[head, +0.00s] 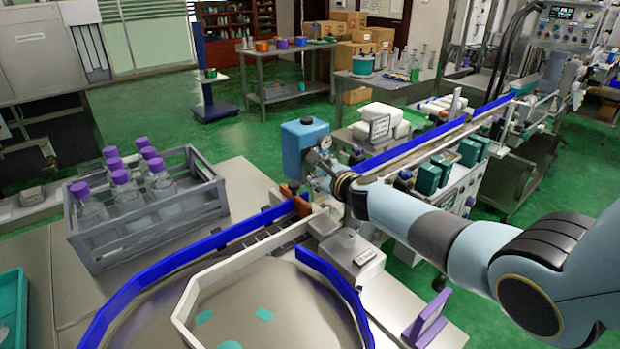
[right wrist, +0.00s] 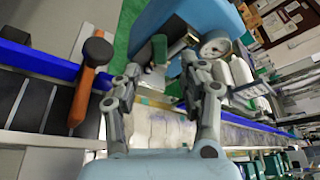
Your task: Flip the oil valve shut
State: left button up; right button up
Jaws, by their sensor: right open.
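The blue oil unit (head: 303,150) stands behind the conveyor in the head view, with a round gauge (head: 325,143) on its side. In the right wrist view the blue housing (right wrist: 195,18) is at the top, with the gauge (right wrist: 214,46) beside it. A dark green handle (right wrist: 159,48), perhaps the oil valve's, shows between and just beyond my right fingertips. My right gripper (right wrist: 162,70) is open and empty, pointing at this spot. In the head view my right gripper (head: 318,182) is close to the unit's lower front and partly hidden by my wrist. My left gripper is out of view.
An orange bracket with a black knob (right wrist: 90,80) stands left of my right fingers. Blue guide rails (head: 190,262) line the conveyor. A grey crate (head: 165,228) of purple-capped bottles stands at left. A white labelled box (head: 348,252) is below my right wrist.

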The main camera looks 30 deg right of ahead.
aim_at(311, 167)
jog(key=b+x, duration=0.2)
jog(key=x, duration=0.2)
jog(key=shift+a+f, duration=0.1)
jog(key=shift+f, duration=0.1)
jog(key=shift+w+b, duration=0.45)
jog(key=shift+b, duration=0.05)
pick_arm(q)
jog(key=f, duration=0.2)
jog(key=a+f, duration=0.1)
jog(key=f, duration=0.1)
pick_arm(e)
jog(key=shift+r, duration=0.1)
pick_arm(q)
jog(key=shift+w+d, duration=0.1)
pick_arm(e)
grip_shut()
